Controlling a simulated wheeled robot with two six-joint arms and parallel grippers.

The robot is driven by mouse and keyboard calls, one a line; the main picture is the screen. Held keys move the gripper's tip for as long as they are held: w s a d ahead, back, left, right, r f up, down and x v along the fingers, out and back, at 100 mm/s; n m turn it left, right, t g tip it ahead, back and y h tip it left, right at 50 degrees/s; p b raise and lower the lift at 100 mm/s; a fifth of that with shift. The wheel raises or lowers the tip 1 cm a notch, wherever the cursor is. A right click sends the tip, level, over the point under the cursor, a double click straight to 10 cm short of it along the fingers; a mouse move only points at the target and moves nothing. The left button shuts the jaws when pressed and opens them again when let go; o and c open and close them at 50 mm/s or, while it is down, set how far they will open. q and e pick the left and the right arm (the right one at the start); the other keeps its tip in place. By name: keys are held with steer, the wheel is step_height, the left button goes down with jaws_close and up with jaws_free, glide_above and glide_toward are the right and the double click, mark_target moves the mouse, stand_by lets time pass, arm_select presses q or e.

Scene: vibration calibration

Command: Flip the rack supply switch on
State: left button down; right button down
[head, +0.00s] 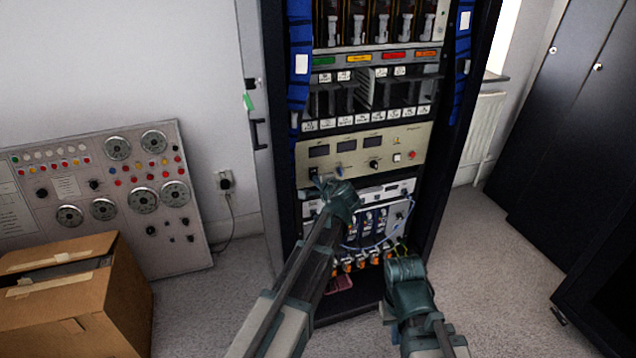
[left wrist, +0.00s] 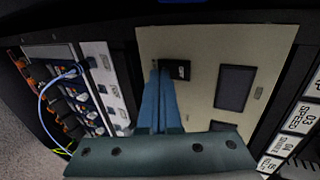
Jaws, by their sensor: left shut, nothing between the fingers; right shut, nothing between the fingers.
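The beige supply panel (head: 345,147) is in the rack, with dark displays, a black knob and small buttons. In the left wrist view the panel (left wrist: 205,50) fills the middle, and a black rocker-like switch (left wrist: 178,70) with a small pale mark sits near its edge. My left gripper (head: 322,178) is shut and empty at the panel's lower left; its fingertips (left wrist: 155,72) are right beside the switch. I cannot tell whether they touch it, or which way it is set. My right gripper (head: 399,245) is shut and empty, low before the rack.
The rack (head: 285,190) has an open door frame at left and blue cable bundles (head: 300,65). Cables (head: 375,225) hang below the panel. A cardboard box (head: 75,310) and gauge board (head: 110,185) stand at left, dark cabinets (head: 555,120) at right. Floor between is clear.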

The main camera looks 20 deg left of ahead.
steer(key=shift+f, duration=0.1)
stand_by(0.3)
steer(key=shift+r+p, duration=0.75)
steer(key=shift+r, duration=0.05)
